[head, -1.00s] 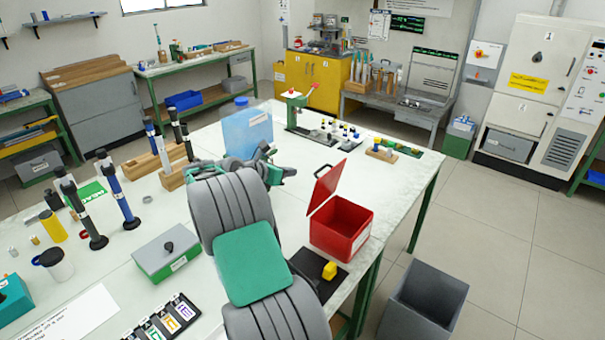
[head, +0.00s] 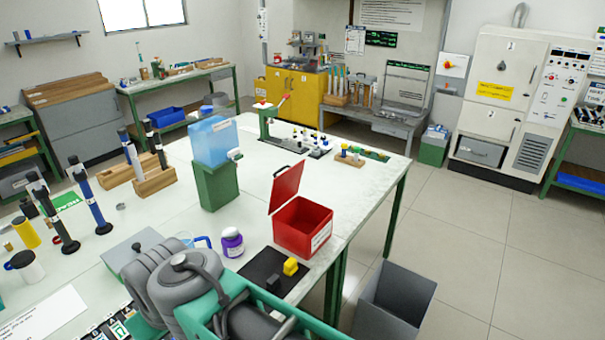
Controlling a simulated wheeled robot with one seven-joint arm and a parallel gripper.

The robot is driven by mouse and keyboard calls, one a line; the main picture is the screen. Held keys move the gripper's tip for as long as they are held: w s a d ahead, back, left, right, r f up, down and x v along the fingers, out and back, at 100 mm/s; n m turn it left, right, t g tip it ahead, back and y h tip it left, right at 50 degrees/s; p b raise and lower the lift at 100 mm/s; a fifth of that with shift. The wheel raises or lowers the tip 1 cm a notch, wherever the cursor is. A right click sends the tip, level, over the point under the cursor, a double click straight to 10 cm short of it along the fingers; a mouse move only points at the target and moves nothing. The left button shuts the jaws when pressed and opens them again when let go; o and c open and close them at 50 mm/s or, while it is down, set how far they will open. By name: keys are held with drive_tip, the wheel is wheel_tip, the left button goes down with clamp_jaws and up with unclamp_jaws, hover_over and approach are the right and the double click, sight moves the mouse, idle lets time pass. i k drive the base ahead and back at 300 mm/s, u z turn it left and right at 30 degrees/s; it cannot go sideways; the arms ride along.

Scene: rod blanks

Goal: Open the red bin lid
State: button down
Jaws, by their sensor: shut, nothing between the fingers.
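The red bin (head: 303,230) stands near the right edge of the white-topped table. Its red lid (head: 286,188) is raised and leans slightly back above the bin's left side, with a dark handle at its top. The bin's mouth is uncovered, and the inside that shows looks empty. My arm is folded across the bottom of the head view, in front of the bin and apart from it. I cannot make out my gripper's fingers in this view.
A grey floor bin (head: 395,300) stands right of the table.

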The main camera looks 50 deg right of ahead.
sight(285, 187)
drive_tip(key=u, duration=1.4)
drive_tip(key=k, duration=0.8)
drive_tip(key=z, duration=1.4)
